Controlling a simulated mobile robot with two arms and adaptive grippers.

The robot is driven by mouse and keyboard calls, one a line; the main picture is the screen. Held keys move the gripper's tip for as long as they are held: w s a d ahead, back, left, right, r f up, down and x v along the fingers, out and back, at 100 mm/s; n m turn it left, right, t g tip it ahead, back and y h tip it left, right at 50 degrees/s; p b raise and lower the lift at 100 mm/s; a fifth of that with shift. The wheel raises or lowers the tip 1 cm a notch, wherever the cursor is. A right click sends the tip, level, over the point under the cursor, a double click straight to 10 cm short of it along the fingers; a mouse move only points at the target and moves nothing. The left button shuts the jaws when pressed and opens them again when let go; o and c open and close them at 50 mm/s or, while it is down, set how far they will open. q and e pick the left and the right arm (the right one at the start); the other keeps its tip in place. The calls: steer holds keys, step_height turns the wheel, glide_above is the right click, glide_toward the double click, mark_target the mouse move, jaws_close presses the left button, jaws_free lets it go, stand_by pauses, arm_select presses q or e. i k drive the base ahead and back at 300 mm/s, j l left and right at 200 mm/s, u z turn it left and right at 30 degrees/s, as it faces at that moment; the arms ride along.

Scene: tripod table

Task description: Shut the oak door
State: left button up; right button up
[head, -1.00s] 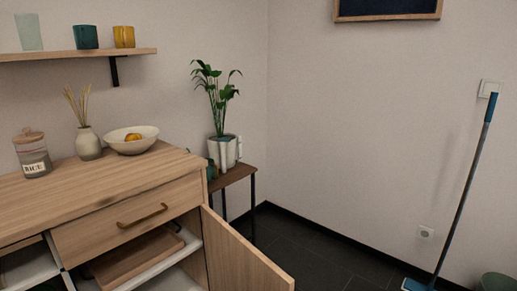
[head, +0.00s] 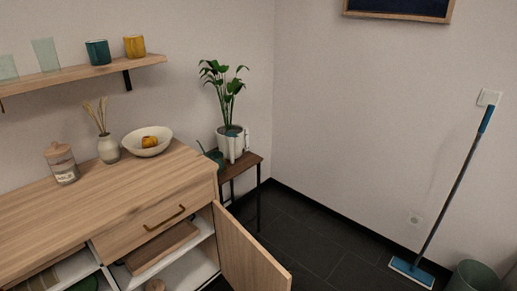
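The oak door (head: 249,254) stands open at the right end of the oak cabinet (head: 120,190). It swings out toward the lower right, and its lower part is cut off by the picture's bottom edge. Behind it the cabinet's inside shows, with a wooden tray (head: 160,247) on a white shelf. The drawer (head: 150,222) above the opening is closed and has a brass handle. Neither of my grippers is in the head view.
A jar (head: 62,163), a vase (head: 108,149) and a bowl (head: 147,142) stand on the cabinet top. A side table (head: 241,165) with a potted plant (head: 230,110) is beyond the door. A mop (head: 450,190) leans at the right wall near a bin (head: 472,277). Dark floor between is clear.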

mark_target(246, 264)
steer(key=i+l+u, duration=0.1)
steer(key=u, duration=0.8)
steer(key=i+l+u, duration=0.1)
steer(key=l+u, duration=0.3)
steer(key=l, duration=0.3)
steer(key=l+u, duration=0.4)
steer(key=l, duration=0.3)
steer(key=k+l+u, duration=0.1)
steer(key=l+u, duration=0.3)
steer(key=l, duration=0.35)
steer(key=k+l, duration=0.1)
steer(key=l, duration=0.75)
steer(key=k+l, duration=0.15)
steer(key=l, duration=0.3)
